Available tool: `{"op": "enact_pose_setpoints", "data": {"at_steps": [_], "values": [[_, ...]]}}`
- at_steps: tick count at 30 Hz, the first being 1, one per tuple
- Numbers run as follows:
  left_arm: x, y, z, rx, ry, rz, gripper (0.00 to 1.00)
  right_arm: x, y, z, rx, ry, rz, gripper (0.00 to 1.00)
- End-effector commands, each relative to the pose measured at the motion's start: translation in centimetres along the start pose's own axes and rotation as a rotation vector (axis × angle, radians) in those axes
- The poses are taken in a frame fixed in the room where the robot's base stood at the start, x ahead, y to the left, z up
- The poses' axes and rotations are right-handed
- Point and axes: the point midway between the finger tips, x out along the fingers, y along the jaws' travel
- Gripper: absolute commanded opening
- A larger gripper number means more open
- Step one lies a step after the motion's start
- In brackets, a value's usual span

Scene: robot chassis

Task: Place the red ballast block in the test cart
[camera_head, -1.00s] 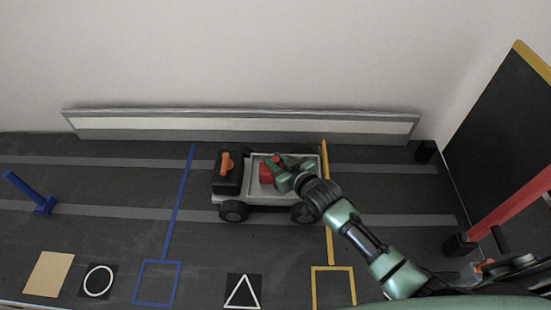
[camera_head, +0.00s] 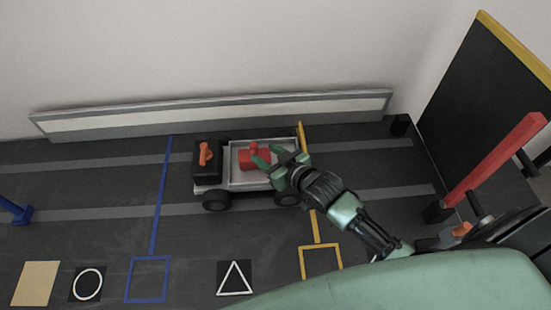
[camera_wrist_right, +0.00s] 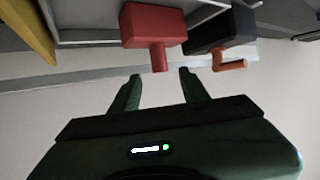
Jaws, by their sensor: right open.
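The red ballast block (camera_head: 250,159) sits in the bed of the test cart (camera_head: 247,184), toward the middle of the tray. The block has a small red knob, which shows in the right wrist view (camera_wrist_right: 155,25). My right gripper (camera_head: 262,158) is open, just to the right of the block. In the right wrist view its two fingers (camera_wrist_right: 160,74) are apart, with the knob's end near the gap between the tips and nothing clasped. The cart has a black cab with an orange handle (camera_head: 205,153). My left gripper is not in view.
A blue line (camera_head: 161,195) and a yellow line (camera_head: 316,225) cross the dark floor on either side of the cart. A grey-white barrier (camera_head: 215,116) runs behind. A red post (camera_head: 495,160) stands at right, a blue post (camera_head: 15,210) at left.

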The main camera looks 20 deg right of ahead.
Motion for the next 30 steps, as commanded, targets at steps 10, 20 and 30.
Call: {"op": "enact_pose_setpoints", "data": {"at_steps": [10,20,30], "values": [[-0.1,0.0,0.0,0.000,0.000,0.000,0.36,-4.7,0.0,0.0,-0.001,-0.001,0.000,0.45],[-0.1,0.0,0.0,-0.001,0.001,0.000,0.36,-4.9,0.0,0.0,0.000,-0.001,0.000,0.45],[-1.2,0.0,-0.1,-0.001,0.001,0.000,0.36,-5.3,0.0,-1.0,0.000,0.000,0.000,0.45]]}}
